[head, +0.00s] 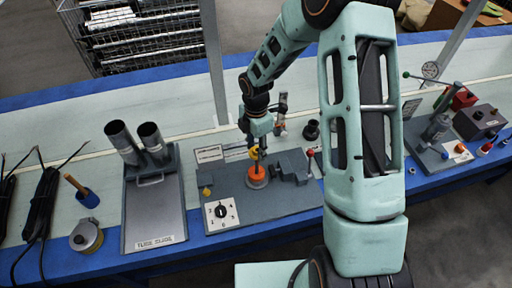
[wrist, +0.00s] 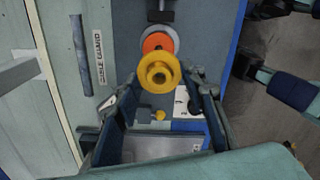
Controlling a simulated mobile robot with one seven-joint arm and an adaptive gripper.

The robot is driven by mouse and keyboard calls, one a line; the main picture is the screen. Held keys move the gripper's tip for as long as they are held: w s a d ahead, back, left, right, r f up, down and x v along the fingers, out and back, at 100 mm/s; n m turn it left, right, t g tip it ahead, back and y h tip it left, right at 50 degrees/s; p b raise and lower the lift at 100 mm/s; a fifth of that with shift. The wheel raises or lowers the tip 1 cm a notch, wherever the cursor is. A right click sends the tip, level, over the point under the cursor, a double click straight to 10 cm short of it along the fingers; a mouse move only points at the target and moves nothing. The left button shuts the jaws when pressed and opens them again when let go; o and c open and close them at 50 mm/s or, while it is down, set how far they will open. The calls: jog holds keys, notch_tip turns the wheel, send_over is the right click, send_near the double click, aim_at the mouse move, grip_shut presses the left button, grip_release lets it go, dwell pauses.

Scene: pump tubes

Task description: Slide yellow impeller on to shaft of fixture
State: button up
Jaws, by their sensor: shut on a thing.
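The yellow impeller (wrist: 159,76) is a round hub with a centre hole, held between the two fingers of my gripper (wrist: 160,88) in the wrist view. In the head view the impeller (head: 254,153) shows as a small yellow patch under my gripper (head: 257,146). It is just above an orange disc (head: 257,174) on the grey fixture (head: 290,200). In the wrist view the orange disc (wrist: 157,41) shows partly behind the impeller, on a pale round base. The shaft is hidden or too small to make out, so I cannot tell whether the impeller touches it.
The fixture plate carries a dial panel (head: 221,213), a yellow knob (head: 206,191) and a red-tipped lever (head: 310,154). A tray with two grey tubes (head: 137,140) stands left. A press-like device (head: 437,130) stands right. Bare bench lies behind the fixture.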

jog(key=shift+f+b, duration=0.3)
jog(key=shift+f, duration=0.2)
jog(key=o, duration=1)
jog(key=shift+c, duration=0.2)
notch_tip(320, 180, up, 12)
dwell(0.4)
